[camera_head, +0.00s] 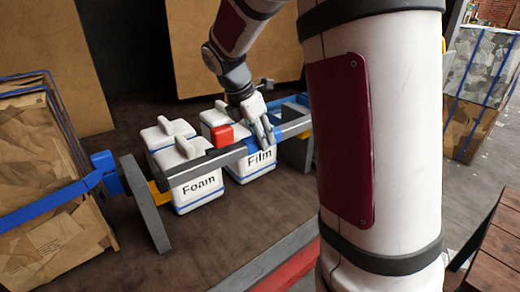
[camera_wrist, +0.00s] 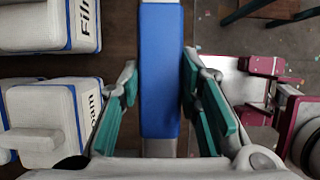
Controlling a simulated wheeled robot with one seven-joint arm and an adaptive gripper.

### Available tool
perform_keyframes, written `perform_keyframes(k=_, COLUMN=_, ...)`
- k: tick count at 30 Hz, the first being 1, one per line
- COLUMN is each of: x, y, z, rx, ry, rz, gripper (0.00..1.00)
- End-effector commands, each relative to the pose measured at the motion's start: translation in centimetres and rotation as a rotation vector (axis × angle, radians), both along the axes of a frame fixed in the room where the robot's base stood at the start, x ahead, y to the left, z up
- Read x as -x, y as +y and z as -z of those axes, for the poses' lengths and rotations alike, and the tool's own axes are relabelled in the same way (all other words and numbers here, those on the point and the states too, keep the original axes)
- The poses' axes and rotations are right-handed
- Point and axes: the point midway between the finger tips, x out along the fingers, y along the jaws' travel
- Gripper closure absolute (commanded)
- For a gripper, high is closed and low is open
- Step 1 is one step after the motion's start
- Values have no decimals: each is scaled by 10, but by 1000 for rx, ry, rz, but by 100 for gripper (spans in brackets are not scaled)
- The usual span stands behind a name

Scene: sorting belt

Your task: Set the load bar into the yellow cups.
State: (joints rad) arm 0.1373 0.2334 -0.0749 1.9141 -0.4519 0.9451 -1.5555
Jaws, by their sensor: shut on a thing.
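The load bar is a long grey bar (camera_head: 202,163) with a blue middle section and a red block (camera_head: 222,136) on top. It slants across the head view in front of the white boxes. My gripper (camera_head: 267,135) is shut on its blue section, which also shows between the teal finger pads in the wrist view (camera_wrist: 161,75). One yellow cup (camera_head: 159,192) is at the bar's left end, by a grey upright plate (camera_head: 145,206). A bit of the other yellow cup (camera_head: 304,134) shows at the right end. I cannot tell whether the bar's ends touch the cups.
White lidded boxes stand behind the bar, one marked Foam (camera_head: 198,192) and one marked Film (camera_head: 258,166). A blue rail (camera_head: 50,208) runs at the left beside a bin of brown cardboard (camera_head: 40,185). My arm hides much of the right side.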

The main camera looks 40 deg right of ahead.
Motion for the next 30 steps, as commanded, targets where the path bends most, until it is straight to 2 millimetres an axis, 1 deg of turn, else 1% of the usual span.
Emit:
perform_keyframes(k=1, x=-1, y=-1, z=-3, rx=2, ry=-2, rz=0, gripper=100)
perform_keyframes(k=8, x=-14, y=0, z=-2, rx=2, ry=-2, rz=-1, gripper=100)
perform_keyframes(k=30, x=-69, y=2, z=0, rx=2, ry=-4, rz=-1, gripper=100)
